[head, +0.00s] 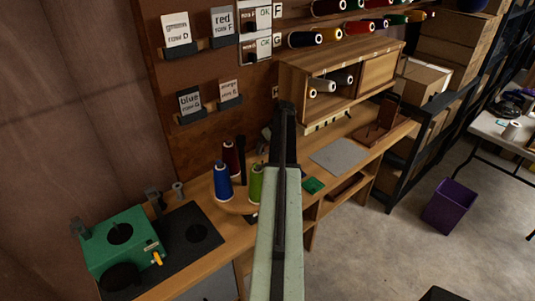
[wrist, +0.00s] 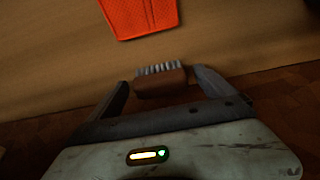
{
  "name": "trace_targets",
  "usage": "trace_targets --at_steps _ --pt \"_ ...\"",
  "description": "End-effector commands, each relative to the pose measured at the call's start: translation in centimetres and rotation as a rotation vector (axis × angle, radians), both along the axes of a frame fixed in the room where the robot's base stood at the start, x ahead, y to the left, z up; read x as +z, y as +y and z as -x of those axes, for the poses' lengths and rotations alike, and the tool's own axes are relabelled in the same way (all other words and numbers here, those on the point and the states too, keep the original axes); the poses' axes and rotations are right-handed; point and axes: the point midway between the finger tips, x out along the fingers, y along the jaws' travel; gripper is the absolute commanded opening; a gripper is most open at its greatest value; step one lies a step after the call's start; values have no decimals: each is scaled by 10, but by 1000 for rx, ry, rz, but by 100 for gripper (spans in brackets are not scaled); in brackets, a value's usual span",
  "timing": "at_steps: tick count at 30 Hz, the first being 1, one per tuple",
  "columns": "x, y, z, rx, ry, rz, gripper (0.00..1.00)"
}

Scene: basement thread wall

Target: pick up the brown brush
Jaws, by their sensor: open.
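The brown brush (wrist: 162,87) shows in the wrist view, with a brown body and pale grey bristles along its upper side. My gripper (wrist: 161,78) is open, with one dark finger on each side of the brush. The right finger's tip is very near the brush's right end; I cannot tell whether they touch. A gap shows between the left finger and the brush. In the head view my arm reaches over the workbench (head: 235,232), and I cannot make out the brush there.
An orange textured piece (wrist: 142,14) lies beyond the brush in the wrist view. In the head view, a blue spool (head: 222,182) and a green spool (head: 256,184) stand left of my arm. A wooden cabinet (head: 378,72) stands behind. A grey mat (head: 338,156) lies to the right.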

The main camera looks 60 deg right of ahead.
Motion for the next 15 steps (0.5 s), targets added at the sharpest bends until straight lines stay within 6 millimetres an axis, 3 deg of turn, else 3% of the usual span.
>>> trace_targets --at_steps 3,5,10,12,15 --pt "2 0 0 0 0 0 94" --pt "2 0 0 0 0 0 80" --pt "2 1 0 1 0 0 32" --pt "2 1 0 1 0 0 21" --pt "2 1 -1 1 0 0 21"
